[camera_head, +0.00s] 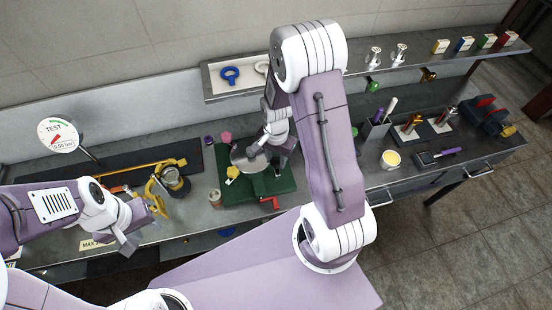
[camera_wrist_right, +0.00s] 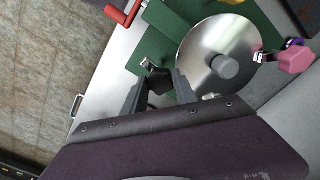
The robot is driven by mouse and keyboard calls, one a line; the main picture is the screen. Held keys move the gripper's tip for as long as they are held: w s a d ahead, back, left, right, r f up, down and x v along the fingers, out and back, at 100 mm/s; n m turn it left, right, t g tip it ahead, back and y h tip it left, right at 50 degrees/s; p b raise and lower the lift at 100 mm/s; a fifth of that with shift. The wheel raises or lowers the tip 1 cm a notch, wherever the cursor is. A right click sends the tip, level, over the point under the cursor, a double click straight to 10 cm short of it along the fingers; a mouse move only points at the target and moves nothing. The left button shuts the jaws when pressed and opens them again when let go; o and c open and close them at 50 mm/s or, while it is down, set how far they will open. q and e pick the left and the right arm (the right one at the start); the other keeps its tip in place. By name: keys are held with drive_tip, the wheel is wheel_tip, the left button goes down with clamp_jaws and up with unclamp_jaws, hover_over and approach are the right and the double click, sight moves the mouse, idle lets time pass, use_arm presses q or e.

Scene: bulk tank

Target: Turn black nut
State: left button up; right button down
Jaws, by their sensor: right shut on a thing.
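The black nut (camera_wrist_right: 158,83) sits between the fingers of my right gripper (camera_wrist_right: 160,88) in the right wrist view, beside a round steel disc (camera_wrist_right: 205,45) on a green base (camera_wrist_right: 160,22). My right gripper is shut on the black nut. In the head view my right arm reaches down over the green base (camera_head: 285,186), and the nut and fingertips are hidden there. My left gripper (camera_head: 128,243) is low at the left in the head view, apart from the green base. Its finger gap is too unclear to judge.
A red handle (camera_wrist_right: 119,14) and a pink knob (camera_wrist_right: 297,60) are near the disc. Yellow pipework (camera_head: 157,192) and a test gauge (camera_head: 59,135) are on the left. A yellow cup (camera_head: 390,160) and a tool holder (camera_head: 375,128) stand on the right. A shelf (camera_head: 232,93) runs behind.

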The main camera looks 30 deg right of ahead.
sight(277, 161)
drive_tip(key=n, duration=0.4)
drive_tip(key=shift+n+p, duration=0.35)
drive_tip(key=shift+n, duration=2.05)
drive_tip(key=shift+d, duration=0.1)
drive_tip(key=c, duration=1)
unclamp_jaws()
drive_tip(key=shift+r, duration=0.1)
wheel_tip(277, 161, up, 9)
drive_tip(key=shift+b, duration=0.4)
